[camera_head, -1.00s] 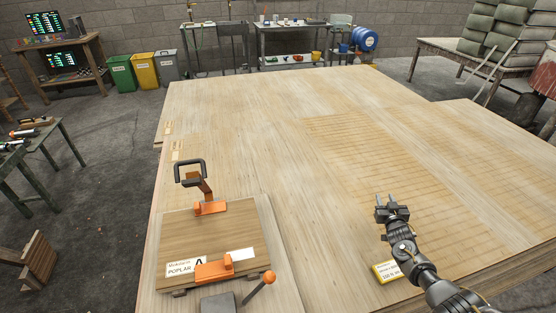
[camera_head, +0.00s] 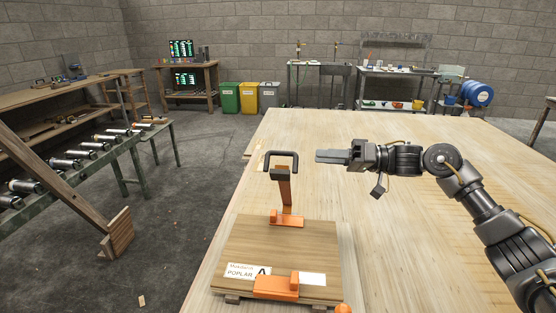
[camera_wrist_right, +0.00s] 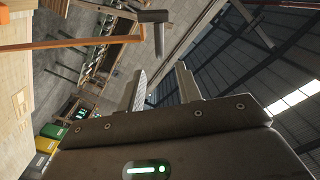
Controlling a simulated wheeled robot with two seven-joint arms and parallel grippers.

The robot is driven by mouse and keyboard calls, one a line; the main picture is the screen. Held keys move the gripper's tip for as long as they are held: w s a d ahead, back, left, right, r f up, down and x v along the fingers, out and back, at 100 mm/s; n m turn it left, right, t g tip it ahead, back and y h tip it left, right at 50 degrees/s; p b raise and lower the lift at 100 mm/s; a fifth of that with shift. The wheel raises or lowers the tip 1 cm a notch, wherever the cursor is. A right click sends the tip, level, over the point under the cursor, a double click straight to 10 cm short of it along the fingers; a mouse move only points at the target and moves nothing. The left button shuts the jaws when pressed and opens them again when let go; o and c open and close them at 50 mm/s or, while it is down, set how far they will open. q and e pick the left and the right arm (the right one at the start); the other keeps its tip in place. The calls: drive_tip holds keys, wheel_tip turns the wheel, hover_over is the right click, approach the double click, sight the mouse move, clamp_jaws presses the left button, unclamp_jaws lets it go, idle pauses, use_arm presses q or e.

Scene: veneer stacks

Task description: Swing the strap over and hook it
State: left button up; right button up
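The orange strap (camera_head: 285,188) stands up from its orange bracket (camera_head: 287,219) at the back of a small wooden stack labelled POPLAR A (camera_head: 300,245). A black U-shaped handle (camera_head: 266,160) tops the strap. An orange catch (camera_head: 277,288) sits at the stack's front edge. My right gripper (camera_head: 325,157) points left at about handle height, to the right of the handle and apart from it. In the right wrist view the fingers (camera_wrist_right: 160,88) are open and empty. The dark handle (camera_wrist_right: 155,17) and orange strap (camera_wrist_right: 72,44) show beyond them. My left gripper is out of view.
The stack rests on a wide pale veneer sheet pile (camera_head: 400,240), which is clear behind and right of it. An orange knob (camera_head: 343,309) shows at the bottom edge. Benches with tools stand at left; bins (camera_head: 231,97) and worktables stand at the back wall.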

sight(291, 154)
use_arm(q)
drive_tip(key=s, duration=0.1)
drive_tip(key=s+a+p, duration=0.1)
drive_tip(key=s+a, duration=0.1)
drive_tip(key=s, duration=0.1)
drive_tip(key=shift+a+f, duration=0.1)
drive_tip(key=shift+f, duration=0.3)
use_arm(e)
drive_tip(key=a, duration=0.3)
drive_tip(key=w+a, duration=0.1)
drive_tip(key=a, duration=0.3)
drive_tip(key=w+a, duration=0.1)
drive_tip(key=a, duration=0.2)
drive_tip(key=shift+w+a, duration=0.15)
drive_tip(key=shift+a, duration=0.25)
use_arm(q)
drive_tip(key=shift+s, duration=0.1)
use_arm(e)
clamp_jaws()
